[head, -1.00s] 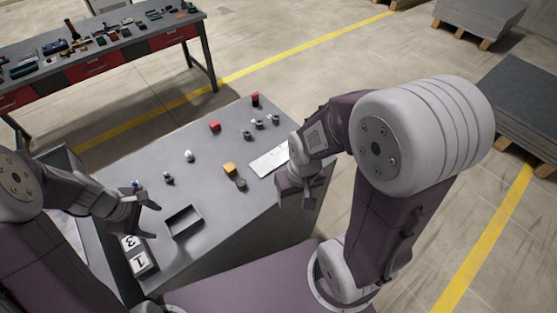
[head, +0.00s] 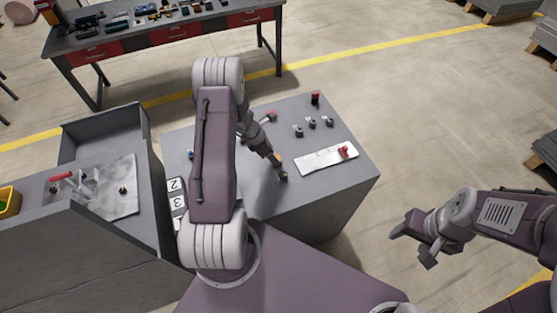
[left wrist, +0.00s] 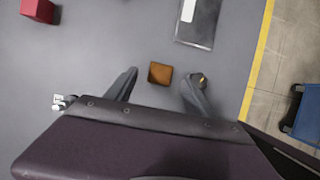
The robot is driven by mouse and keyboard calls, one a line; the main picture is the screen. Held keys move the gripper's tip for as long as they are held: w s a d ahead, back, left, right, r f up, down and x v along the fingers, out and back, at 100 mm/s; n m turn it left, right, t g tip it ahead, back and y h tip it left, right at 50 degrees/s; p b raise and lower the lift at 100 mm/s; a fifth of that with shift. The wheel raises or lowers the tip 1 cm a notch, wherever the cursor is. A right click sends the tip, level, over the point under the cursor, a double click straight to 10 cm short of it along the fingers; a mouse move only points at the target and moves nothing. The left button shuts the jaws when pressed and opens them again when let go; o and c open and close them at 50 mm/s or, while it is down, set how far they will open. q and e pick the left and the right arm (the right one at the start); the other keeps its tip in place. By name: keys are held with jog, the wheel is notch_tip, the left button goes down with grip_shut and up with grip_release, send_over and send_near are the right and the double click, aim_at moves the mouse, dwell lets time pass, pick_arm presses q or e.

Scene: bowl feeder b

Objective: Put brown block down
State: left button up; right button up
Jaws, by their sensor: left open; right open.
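The brown block (head: 278,161) is on the grey table (head: 315,205), beside a small dark knob (head: 283,177). My left gripper (head: 274,158) is at the block, partly covering it in the head view. In the left wrist view, the open left gripper (left wrist: 157,80) has the brown block (left wrist: 160,73) between its fingertips, with gaps on both sides. The knob (left wrist: 200,80) is close by the right finger there. My right gripper (head: 425,243) is open and empty, off the table's right side.
A pale plate (head: 318,161) with a red piece (head: 345,152) lies right of the block. Several small knobs and a red cylinder (head: 315,98) stand behind. A red cube (left wrist: 38,10) shows in the wrist view. Number tiles (head: 178,201) lie left. My left arm hides the table's middle-left.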

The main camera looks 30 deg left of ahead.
pick_arm(q)
jog(key=p+x, duration=0.1)
jog(key=x, duration=0.3)
jog(key=shift+s+f, duration=0.15)
jog(key=shift+w+f, duration=0.25)
jog(key=shift+f, duration=0.2)
grip_shut()
jog(key=shift+r, duration=0.15)
jog(key=shift+r, duration=0.3)
jog(key=r, duration=0.2)
jog(key=d+r+b, duration=0.1)
jog(key=shift+s+d+r, duration=0.1)
jog(key=shift+d+r, duration=0.1)
jog(key=shift+r, duration=0.15)
jog(key=s+d+r+b, duration=0.1)
jog(key=d+r, duration=0.5)
jog(key=d, duration=0.4)
jog(key=shift+s+d+r, duration=0.15)
jog(key=shift+s+r, duration=0.15)
